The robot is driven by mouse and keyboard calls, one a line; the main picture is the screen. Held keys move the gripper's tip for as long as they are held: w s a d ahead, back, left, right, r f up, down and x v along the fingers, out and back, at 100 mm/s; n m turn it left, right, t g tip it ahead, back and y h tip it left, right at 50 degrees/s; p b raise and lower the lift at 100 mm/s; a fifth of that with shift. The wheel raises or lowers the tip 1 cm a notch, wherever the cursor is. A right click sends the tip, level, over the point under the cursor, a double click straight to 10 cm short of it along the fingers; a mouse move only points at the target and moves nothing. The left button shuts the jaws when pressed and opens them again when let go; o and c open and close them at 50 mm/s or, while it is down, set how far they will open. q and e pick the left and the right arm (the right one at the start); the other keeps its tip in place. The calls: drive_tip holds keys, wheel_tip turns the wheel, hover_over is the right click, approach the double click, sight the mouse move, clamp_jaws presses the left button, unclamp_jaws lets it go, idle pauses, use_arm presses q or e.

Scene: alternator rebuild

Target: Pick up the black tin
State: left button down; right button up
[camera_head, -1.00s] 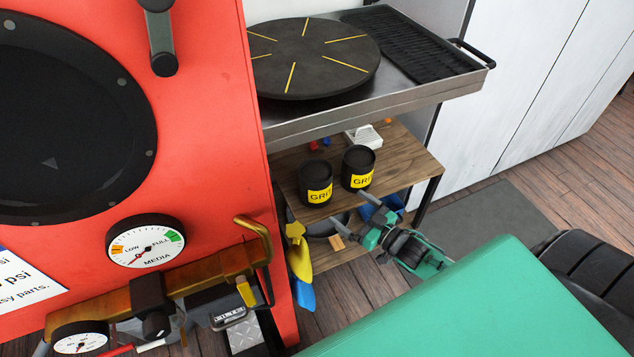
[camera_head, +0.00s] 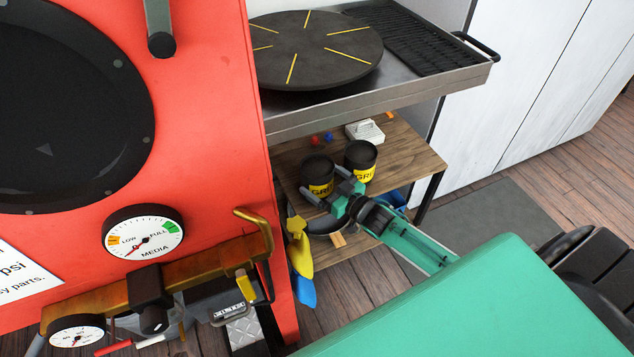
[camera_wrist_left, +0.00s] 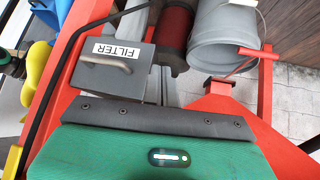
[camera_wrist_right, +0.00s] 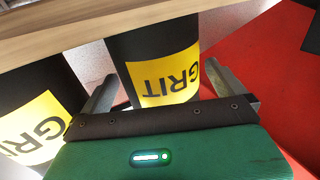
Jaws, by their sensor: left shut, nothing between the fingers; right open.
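Two black tins with yellow GRIT labels stand upright side by side on the wooden shelf: the left tin (camera_head: 318,168) and the right tin (camera_head: 361,156). My right gripper (camera_head: 325,184) is open in front of the left tin. In the right wrist view, that tin (camera_wrist_right: 158,50) shows upside down between the spread fingers of my right gripper (camera_wrist_right: 163,88); whether they touch it I cannot tell. The other tin (camera_wrist_right: 32,105) is outside the fingers, at the left of that view. My left gripper (camera_wrist_left: 163,88) is shut and empty, near a grey box labelled FILTER (camera_wrist_left: 115,68).
A metal cart top with a black round turntable (camera_head: 315,48) overhangs the wooden shelf (camera_head: 405,150). A red cabinet (camera_head: 210,130) stands close on the left. A small white object (camera_head: 365,131) lies behind the tins. Yellow and blue items (camera_head: 300,255) hang beside the shelf.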

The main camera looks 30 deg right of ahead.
drive_tip(key=shift+x, duration=1.3)
drive_tip(key=c, duration=1.8)
drive_tip(key=shift+r, duration=0.15)
